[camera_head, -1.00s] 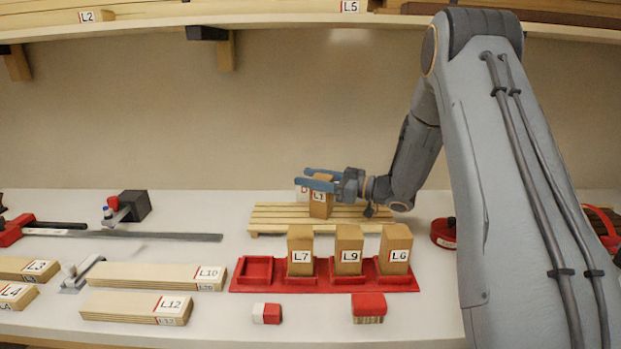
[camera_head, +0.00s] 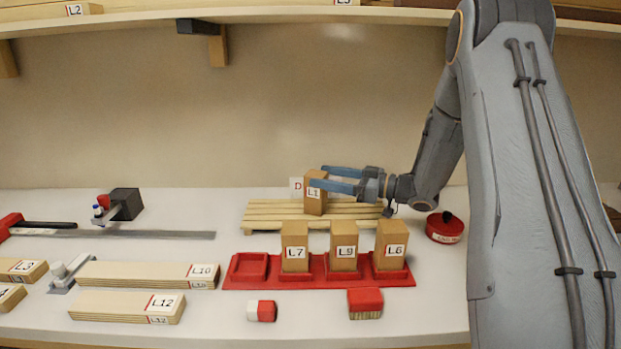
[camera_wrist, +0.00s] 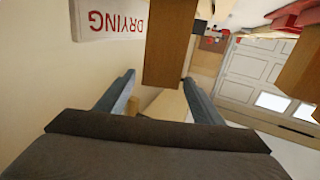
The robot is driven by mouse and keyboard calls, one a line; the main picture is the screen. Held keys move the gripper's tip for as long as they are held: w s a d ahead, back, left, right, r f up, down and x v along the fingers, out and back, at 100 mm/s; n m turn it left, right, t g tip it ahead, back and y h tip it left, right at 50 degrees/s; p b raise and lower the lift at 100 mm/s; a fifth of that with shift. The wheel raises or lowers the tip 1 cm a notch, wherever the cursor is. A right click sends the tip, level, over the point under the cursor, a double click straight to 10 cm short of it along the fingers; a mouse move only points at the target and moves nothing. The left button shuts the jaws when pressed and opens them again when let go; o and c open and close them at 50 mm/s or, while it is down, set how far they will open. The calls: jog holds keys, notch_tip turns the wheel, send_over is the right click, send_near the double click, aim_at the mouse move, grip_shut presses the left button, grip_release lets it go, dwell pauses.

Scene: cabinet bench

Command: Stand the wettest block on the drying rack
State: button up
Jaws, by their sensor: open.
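The block L1 (camera_head: 315,198) stands upright on the slatted wooden drying rack (camera_head: 265,216), towards its back. My gripper (camera_head: 326,179) is open, with its blue fingers to the right of L1 and their tips close to it; I cannot tell if they touch. In the wrist view the fingers (camera_wrist: 158,95) are spread, and a brown block (camera_wrist: 169,40) is beyond them. Blocks L7 (camera_head: 294,240), L9 (camera_head: 343,240) and L6 (camera_head: 390,240) stand in the red tray (camera_head: 240,283); its leftmost compartment is empty. A DRYING sign (camera_wrist: 112,20) is partly hidden in the head view.
A red-and-white block (camera_head: 261,311) and a red-topped brush-like block (camera_head: 365,303) lie in front of the tray. A round red tin (camera_head: 444,228) is right of the rack. Boards L10 (camera_head: 140,274) and L12 (camera_head: 125,306) lie left. A shelf (camera_head: 270,14) runs overhead.

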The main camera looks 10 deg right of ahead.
jog(key=v, duration=0.5)
jog(key=shift+s+d+b, duration=0.1)
jog(key=shift+b, duration=0.3)
